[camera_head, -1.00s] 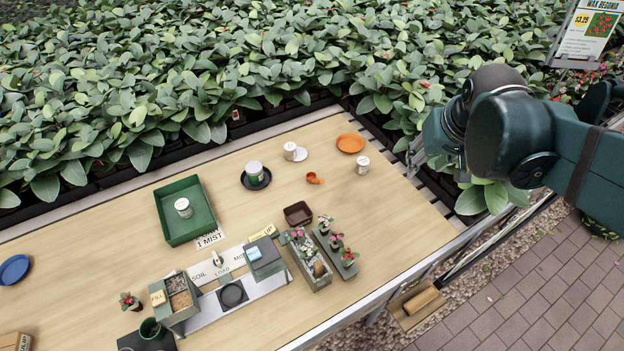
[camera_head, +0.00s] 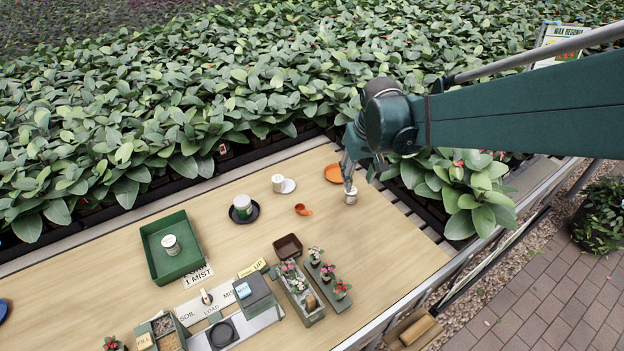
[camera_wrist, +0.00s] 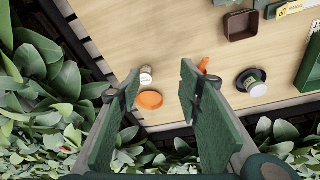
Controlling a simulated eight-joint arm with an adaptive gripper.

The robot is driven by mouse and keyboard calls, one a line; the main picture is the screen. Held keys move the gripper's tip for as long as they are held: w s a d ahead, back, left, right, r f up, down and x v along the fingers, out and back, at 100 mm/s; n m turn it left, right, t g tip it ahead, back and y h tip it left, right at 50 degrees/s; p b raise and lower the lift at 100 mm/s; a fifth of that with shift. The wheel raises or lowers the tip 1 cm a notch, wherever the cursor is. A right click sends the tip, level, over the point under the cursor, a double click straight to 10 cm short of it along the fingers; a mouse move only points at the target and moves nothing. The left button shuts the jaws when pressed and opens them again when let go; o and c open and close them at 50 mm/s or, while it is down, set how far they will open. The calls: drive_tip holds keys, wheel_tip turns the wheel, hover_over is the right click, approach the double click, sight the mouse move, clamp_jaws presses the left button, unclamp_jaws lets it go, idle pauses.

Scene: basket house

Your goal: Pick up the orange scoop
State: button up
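The orange scoop (camera_head: 302,210) lies on the wooden table, left of a small white jar (camera_head: 350,195) in the head view. In the wrist view the scoop (camera_wrist: 203,65) shows just beyond the right finger, which may hide part of it. My gripper (camera_head: 360,173) is above the table's back right part, up and to the right of the scoop and near the white jar. In the wrist view my gripper (camera_wrist: 150,88) has its fingers wide apart, with nothing held; the jar and an orange dish (camera_wrist: 150,100) show in the gap.
A white cup (camera_head: 278,182) on a saucer and a tin (camera_head: 242,204) on a dark dish stand left of the scoop. A brown square pot (camera_head: 287,246) and a planter tray (camera_head: 300,290) are in front. A green tray (camera_head: 152,232) stands left. Dense plants border the back edge.

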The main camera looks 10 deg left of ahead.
drive_tip(key=w+a+f+n+g, duration=0.1)
drive_tip(key=w+a+f, duration=0.3)
drive_tip(key=a+f, duration=0.55)
drive_tip(key=n+g, duration=0.1)
drive_tip(key=n, duration=0.1)
hover_over(304, 211)
drive_tip(key=shift+h, duration=0.4)
wheel_tip(304, 211, down, 9)
drive_tip(key=shift+w+a+r, duration=0.1)
drive_tip(key=shift+w, duration=0.05)
drive_tip(key=shift+f, duration=1.35)
drive_tip(key=shift+f, duration=0.1)
drive_tip(key=shift+f+b, duration=0.8)
drive_tip(key=shift+f, duration=1.7)
drive_tip(key=shift+c, duration=0.7)
drive_tip(key=c, duration=0.9)
